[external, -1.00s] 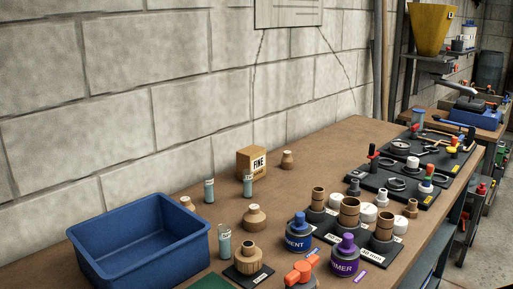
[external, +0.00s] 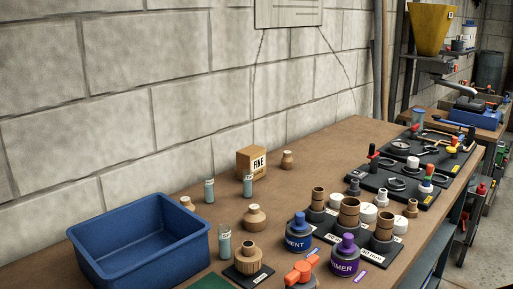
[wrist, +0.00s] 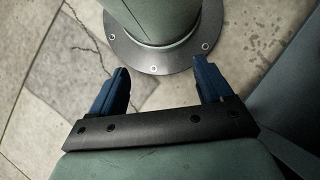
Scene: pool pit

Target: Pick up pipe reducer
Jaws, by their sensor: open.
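Several tan, stepped fittings that look like pipe reducers stand on the brown bench. One (external: 254,218) stands in the middle of the bench, right of the blue bin. Another (external: 249,262) is on a dark labelled plate nearer the front. A small one (external: 287,160) is beside the FINE box, and one (external: 187,203) is partly hidden behind the bin. I cannot tell which is the named reducer. My gripper (wrist: 161,82) shows only in the wrist view, with its two blue fingers wide apart and nothing between them. It is over the floor, away from these fittings.
A blue bin (external: 140,231) stands at the front left. Clear vials (external: 225,240), a FINE box (external: 252,163), a blue-capped jar (external: 298,234) and a purple-capped jar (external: 346,256) crowd the bench (external: 330,150). The wrist view shows tiled floor (wrist: 45,110) and a bolted round flange.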

